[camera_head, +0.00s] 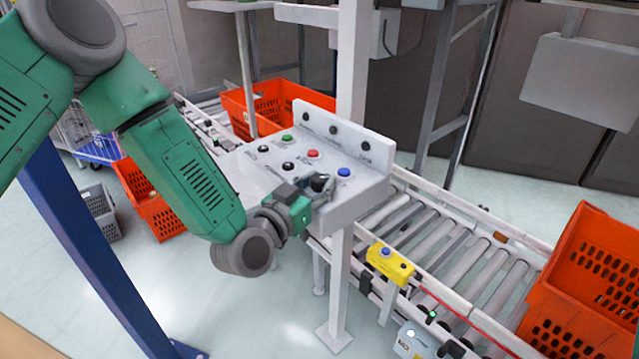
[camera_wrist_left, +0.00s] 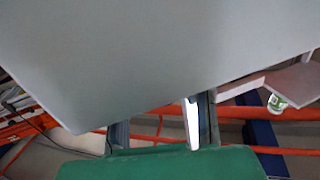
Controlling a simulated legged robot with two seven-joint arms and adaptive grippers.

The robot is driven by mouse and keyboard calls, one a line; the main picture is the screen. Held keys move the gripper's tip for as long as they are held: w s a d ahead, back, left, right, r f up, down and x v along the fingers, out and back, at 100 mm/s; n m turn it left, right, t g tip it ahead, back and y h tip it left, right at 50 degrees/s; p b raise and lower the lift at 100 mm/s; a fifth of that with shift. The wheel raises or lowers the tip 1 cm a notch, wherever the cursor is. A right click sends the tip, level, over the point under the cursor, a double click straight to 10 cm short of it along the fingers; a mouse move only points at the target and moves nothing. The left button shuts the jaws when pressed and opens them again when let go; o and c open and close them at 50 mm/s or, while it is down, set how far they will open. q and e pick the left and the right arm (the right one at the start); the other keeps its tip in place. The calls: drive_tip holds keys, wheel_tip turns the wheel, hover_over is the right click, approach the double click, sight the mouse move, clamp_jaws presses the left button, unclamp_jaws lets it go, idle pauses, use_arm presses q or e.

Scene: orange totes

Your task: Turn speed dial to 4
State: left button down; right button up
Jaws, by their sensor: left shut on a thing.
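A light grey control panel (camera_head: 352,200) stands on a post, with coloured buttons and black dials on its top. My left gripper (camera_head: 318,187) is at the panel's front right part, shut on a dark dial knob that its fingers mostly hide. I cannot read the dial's number or pointer. In the left wrist view, the two fingers (camera_wrist_left: 162,135) show below a large grey panel surface (camera_wrist_left: 170,50), which hides the knob. My right gripper is in neither view.
Black knobs (camera_head: 333,129) sit on the panel's raised back. Red (camera_head: 313,153), green (camera_head: 287,138) and blue (camera_head: 344,172) buttons are close to the gripper. A roller conveyor (camera_head: 450,250) runs behind, with a yellow button box (camera_head: 388,264). An orange tote (camera_head: 590,290) stands right.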

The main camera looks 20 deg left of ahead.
use_arm(q)
drive_tip(key=m+g+h, duration=0.1)
drive_tip(key=m+h, duration=0.1)
drive_tip(key=h, duration=0.1)
drive_tip(key=m+g+h+b, duration=0.1)
drive_tip(key=m+g+h, duration=0.1)
drive_tip(key=h, duration=0.1)
drive_tip(key=shift+a+f+m, duration=0.1)
drive_tip(key=shift+f+m, duration=0.05)
drive_tip(key=shift+m, duration=0.15)
drive_tip(key=shift+m+g+h+b, duration=0.45)
drive_tip(key=shift+m+g+h, duration=1.55)
drive_tip(key=shift+g, duration=0.4)
drive_tip(key=shift+g+h, duration=0.3)
drive_tip(key=c, duration=1.2)
unclamp_jaws()
drive_tip(key=shift+o, duration=0.2)
drive_tip(key=shift+a, duration=0.15)
drive_tip(key=v, duration=1.2)
